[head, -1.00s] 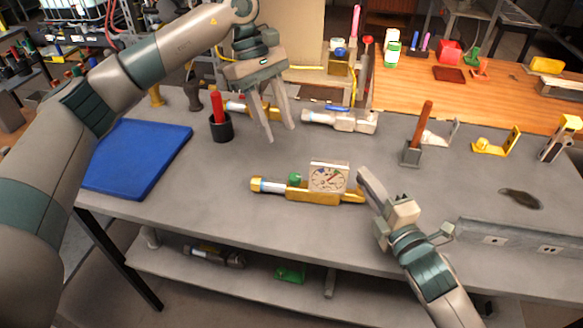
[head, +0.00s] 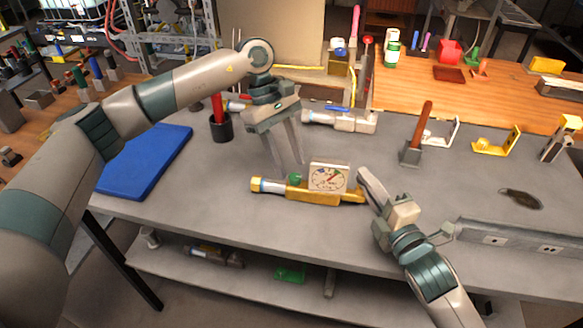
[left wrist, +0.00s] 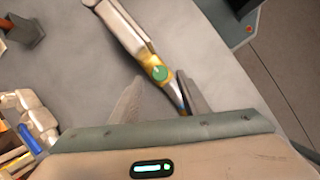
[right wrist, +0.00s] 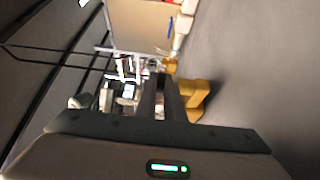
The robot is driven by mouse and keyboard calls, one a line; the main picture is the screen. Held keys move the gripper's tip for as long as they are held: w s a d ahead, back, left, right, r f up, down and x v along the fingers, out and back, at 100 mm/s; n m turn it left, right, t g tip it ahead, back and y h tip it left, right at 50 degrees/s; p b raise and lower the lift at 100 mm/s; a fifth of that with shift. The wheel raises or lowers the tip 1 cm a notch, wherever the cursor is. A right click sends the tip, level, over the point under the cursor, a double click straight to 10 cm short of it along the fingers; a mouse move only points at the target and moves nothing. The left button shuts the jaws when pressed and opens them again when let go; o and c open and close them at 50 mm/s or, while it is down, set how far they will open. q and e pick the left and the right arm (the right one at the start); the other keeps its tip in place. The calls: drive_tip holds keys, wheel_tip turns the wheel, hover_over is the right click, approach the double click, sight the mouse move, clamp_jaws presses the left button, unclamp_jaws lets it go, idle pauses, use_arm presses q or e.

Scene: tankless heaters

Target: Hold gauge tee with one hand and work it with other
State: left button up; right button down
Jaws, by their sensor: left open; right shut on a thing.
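The gauge tee (head: 313,194) lies on the grey bench. It has a brass body, a pale sleeve at its left end, a square white dial (head: 329,177) and a green knob (head: 294,179). My right gripper (head: 364,182) is shut on the brass right end of the tee; the brass also shows beside its fingers in the right wrist view (right wrist: 195,97). My left gripper (head: 289,166) is open, pointing down just above and behind the green knob, apart from it. In the left wrist view the green knob (left wrist: 159,73) appears just beyond the open fingers.
A blue mat (head: 145,165) lies at left. A black cup with a red-handled tool (head: 220,127) and a silver valve with a blue handle (head: 342,119) stand behind. A wooden-handled block (head: 412,150) stands at right. A metal rail (head: 510,240) runs along the front right edge.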

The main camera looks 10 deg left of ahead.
sight(295, 179)
use_arm(q)
drive_tip(key=shift+x, duration=1.35)
clamp_jaws()
